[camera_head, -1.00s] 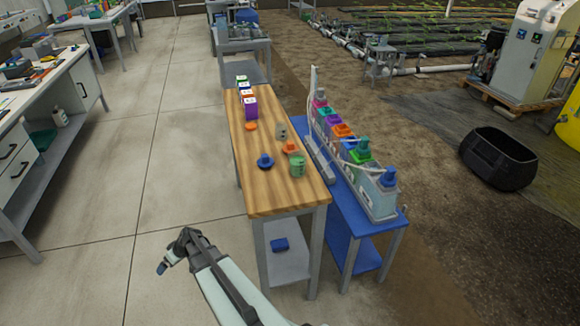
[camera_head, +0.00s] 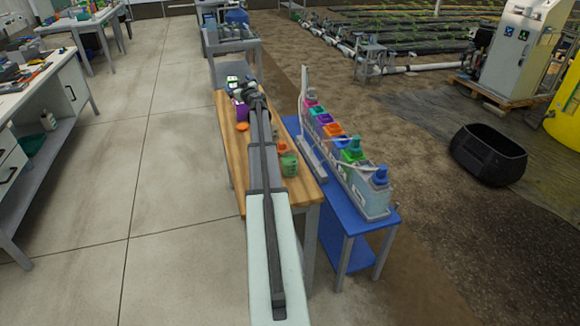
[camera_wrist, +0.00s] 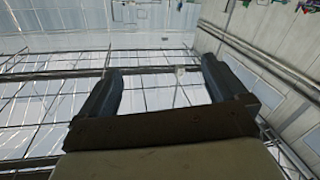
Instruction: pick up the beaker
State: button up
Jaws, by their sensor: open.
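A green cup-shaped vessel (camera_head: 289,164), which may be the beaker, stands upright at the right edge of the wooden table (camera_head: 236,172). A grey cup farther back is mostly hidden by my arm now; I cannot tell which of the two is the beaker. My gripper (camera_head: 243,86) is above the far end of the table, beyond the green vessel and apart from it. In the wrist view, my gripper (camera_wrist: 163,84) has its two fingers spread with nothing between them, and the greenhouse roof and wall show beyond.
An orange piece (camera_head: 282,144) sits behind the green vessel, and an orange disc (camera_head: 242,127) lies left of my arm. A purple container (camera_head: 240,110) stands at the table's far end. A blue bench (camera_head: 330,205) with several coloured-capped bottles adjoins on the right. Floor on the left is clear.

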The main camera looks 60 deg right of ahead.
jog(key=s+d+r+h, duration=0.1)
jog(key=s+d+r, duration=0.5)
jog(key=s+d, duration=0.2)
jog(key=n+t+y, duration=0.2)
jog(key=n+y, duration=0.6)
jog(key=y, duration=1)
send_near(290, 165)
jog(key=s+d+f, duration=0.2)
jog(key=d, duration=0.2)
jog(key=shift+h, duration=0.3)
jog(key=x, duration=1.3)
jog(key=shift+w+a+f, duration=0.15)
jog(key=shift+w+f, duration=0.1)
jog(key=shift+w, duration=0.05)
jog(key=shift+c, duration=0.5)
jog(key=c, duration=1.1)
jog(key=shift+o, duration=0.2)
